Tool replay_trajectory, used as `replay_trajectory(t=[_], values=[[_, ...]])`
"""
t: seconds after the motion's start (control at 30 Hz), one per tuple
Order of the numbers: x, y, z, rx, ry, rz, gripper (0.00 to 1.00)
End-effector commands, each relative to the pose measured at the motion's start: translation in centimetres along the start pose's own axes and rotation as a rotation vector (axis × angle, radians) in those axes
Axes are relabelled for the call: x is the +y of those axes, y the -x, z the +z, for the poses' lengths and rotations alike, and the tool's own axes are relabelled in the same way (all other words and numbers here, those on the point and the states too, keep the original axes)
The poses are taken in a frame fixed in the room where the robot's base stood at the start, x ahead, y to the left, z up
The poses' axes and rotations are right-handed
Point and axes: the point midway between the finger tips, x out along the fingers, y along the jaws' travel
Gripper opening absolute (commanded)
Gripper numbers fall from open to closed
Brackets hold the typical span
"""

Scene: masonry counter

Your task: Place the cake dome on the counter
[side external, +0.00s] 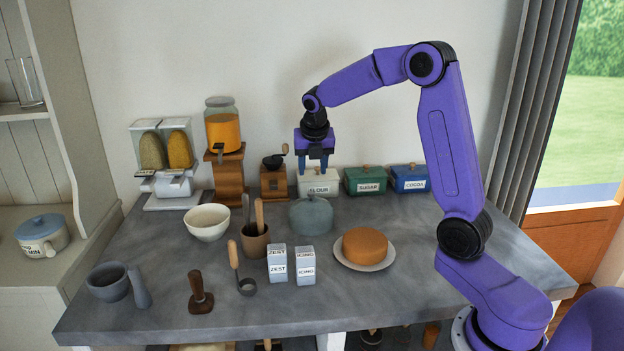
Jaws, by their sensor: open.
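The cake dome (310,216) is a blue-grey rounded cover with a small knob on top. It appears to stand upright on the grey counter (400,305), in front of the flour box. My gripper (313,172) is open and empty, pointing down over the dome. Its fingertips are a little above the knob and look apart from it; the exact depth gap is hard to tell. A round brown cake (365,242) sits uncovered on a white plate (340,258) to the right of the dome.
Flour (318,187), sugar (366,187) and cocoa (409,184) boxes line the back. A utensil crock (255,244) stands left of the dome, with zest (277,262) and icing (305,265) cartons in front. A white bowl (207,222) is farther left. The right front counter is clear.

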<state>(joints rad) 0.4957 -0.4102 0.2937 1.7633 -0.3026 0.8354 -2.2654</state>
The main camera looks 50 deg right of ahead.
Motion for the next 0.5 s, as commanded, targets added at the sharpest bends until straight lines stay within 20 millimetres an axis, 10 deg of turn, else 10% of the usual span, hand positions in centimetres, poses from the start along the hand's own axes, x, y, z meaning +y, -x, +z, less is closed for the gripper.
replay_trajectory(t=[0.5], values=[[1.2, 3.1, -2.4, 0.019, -0.061, 0.022, 0.47]])
